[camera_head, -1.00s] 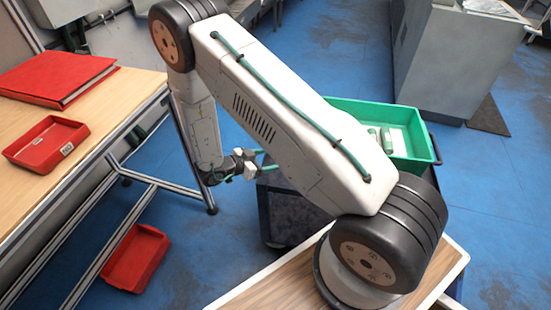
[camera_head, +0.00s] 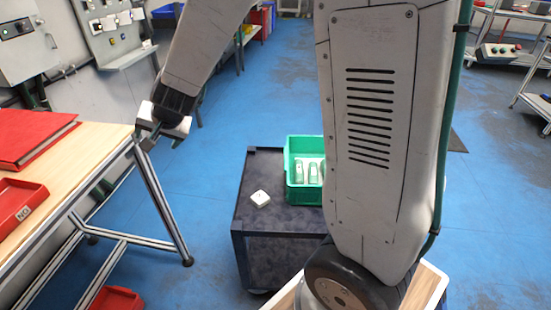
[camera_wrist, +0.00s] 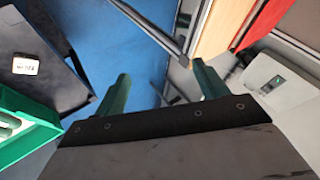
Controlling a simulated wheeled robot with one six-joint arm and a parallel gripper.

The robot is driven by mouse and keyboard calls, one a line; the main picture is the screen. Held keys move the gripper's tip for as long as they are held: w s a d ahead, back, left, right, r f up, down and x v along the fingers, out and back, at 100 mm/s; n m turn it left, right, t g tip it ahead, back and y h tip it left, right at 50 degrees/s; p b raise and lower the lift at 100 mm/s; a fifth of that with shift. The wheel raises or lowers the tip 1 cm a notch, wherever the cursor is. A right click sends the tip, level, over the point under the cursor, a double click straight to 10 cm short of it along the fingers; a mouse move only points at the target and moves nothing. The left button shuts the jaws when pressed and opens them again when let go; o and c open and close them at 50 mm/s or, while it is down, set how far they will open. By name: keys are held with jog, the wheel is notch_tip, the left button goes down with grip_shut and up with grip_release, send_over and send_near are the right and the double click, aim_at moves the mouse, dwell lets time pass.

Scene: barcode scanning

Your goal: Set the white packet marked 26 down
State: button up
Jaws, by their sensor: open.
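A small white packet (camera_head: 260,198) lies flat on the dark top of a cart (camera_head: 290,219), left of the green crate. It also shows in the wrist view (camera_wrist: 25,67), with dark marks on its face too small to read. My gripper (camera_head: 150,138) is raised near the corner of the wooden table, up and to the left of the packet and well apart from it. In the wrist view my gripper (camera_wrist: 158,92) has its two green fingers spread, with nothing between them.
A green crate (camera_head: 304,201) with several pale green-and-white items stands on the cart. A wooden table (camera_head: 80,152) at left holds a red folder (camera_head: 30,138) and a red tray (camera_head: 18,207). Another red tray (camera_head: 118,298) is low beneath it. Blue floor (camera_head: 255,105) is open behind.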

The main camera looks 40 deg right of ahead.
jog(key=s+r+n+g+y, duration=0.15)
jog(key=s+r+n, duration=0.45)
jog(key=s, duration=0.7)
jog(key=s+d+r+n+g+h, duration=0.1)
jog(key=s+d, duration=0.3)
jog(key=s, duration=0.7)
jog(key=s+d+r+g+h, duration=0.2)
jog(key=s+d+g, duration=0.2)
jog(key=s, duration=0.6)
jog(key=shift+s+d+n, duration=0.15)
jog(key=shift+s+n, duration=0.2)
jog(key=shift+n, duration=0.05)
jog(key=shift+h, duration=0.25)
